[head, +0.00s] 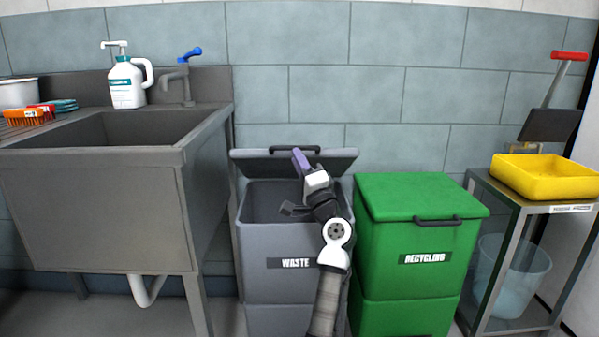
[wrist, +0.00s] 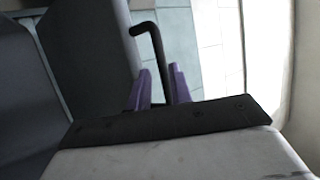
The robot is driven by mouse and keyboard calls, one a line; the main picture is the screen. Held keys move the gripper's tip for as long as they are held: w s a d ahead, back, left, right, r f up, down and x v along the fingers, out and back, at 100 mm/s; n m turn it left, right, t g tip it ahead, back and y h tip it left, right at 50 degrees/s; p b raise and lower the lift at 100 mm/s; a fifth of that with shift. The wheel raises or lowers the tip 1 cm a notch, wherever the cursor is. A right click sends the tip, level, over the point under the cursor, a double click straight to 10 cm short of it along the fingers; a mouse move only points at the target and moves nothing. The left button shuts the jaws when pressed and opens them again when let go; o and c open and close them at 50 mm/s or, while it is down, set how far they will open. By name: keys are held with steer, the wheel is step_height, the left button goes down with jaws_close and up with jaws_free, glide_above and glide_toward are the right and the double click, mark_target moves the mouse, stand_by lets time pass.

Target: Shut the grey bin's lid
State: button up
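The grey bin (head: 284,262), labelled WASTE, stands between the sink and the green bin. Its lid (head: 250,165) is raised and tilted back toward the wall, leaving the bin's mouth open. A black handle (head: 283,149) runs along the lid's upper edge. My gripper (head: 300,158) is in front of the lid, just by the handle, and my arm hides part of the bin. In the wrist view, the two purple fingers (wrist: 159,88) are apart. The bent handle (wrist: 154,35) reaches down toward the gap between them; I cannot tell whether they touch it.
The green recycling bin (head: 410,270), its lid down, stands close on the right. A grey sink (head: 95,215) is on the left. A metal stand (head: 478,205) with a yellow tray (head: 545,178) is at the far right. A tiled wall is behind.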

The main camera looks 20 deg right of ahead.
step_height(320, 180, up, 16)
steer(key=p, duration=0.4)
